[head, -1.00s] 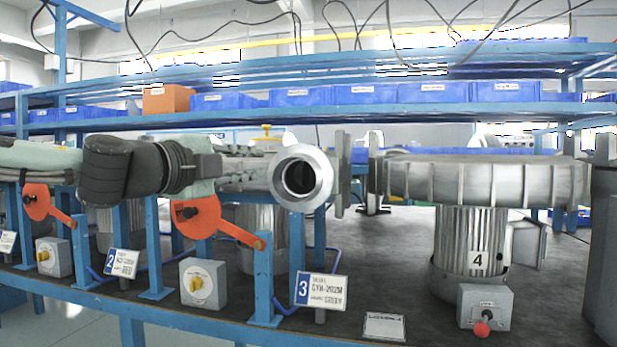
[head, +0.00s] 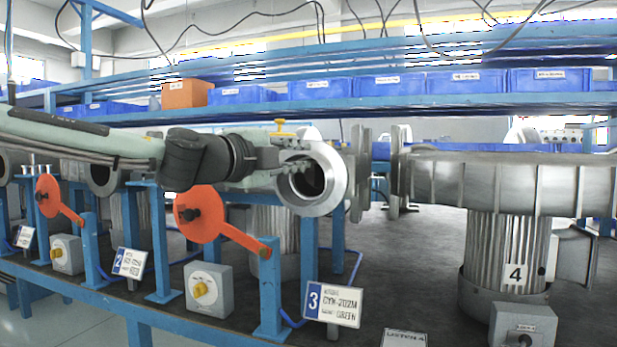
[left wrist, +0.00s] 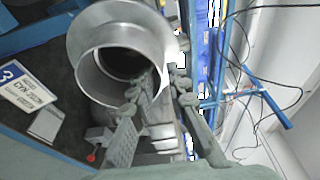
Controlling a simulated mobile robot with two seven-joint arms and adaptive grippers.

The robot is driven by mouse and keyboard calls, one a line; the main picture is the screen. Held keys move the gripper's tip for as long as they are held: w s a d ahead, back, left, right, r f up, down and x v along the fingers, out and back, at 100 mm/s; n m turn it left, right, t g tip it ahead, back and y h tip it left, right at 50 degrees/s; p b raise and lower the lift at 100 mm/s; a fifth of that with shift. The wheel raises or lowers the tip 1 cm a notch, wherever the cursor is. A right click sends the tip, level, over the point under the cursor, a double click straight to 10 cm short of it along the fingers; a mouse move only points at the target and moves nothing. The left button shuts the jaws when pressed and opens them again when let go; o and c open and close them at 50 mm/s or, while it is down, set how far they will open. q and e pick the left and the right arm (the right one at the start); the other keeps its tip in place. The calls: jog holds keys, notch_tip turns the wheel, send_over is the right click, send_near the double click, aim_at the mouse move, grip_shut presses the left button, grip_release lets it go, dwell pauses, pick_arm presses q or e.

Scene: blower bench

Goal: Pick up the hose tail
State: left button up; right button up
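I cannot make out a separate hose tail for certain. A silver round pipe end (head: 334,200) with a dark, open mouth faces me above plate 3. It fills the upper middle of the left wrist view (left wrist: 86,72). My left gripper (head: 300,168) comes in from the left and overlaps the pipe mouth in the head view. In the left wrist view my left gripper (left wrist: 164,82) has its two fingers apart at the pipe's right rim. One finger overlaps the mouth, the other stands outside the rim. Contact cannot be told. My right gripper is not in view.
Orange discs with arms (head: 202,214) stand on blue posts before the pipes. A grey switch box (head: 209,291) and plate 3 (head: 332,305) sit below. Blower 4 (head: 505,250) is at right. Blue bins (head: 400,84) line the shelf. Dark bench top (head: 410,275) shows between.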

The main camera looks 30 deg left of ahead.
pick_arm(q)
jog(key=shift+w, duration=1.35)
grip_shut()
jog(key=shift+r, duration=0.15)
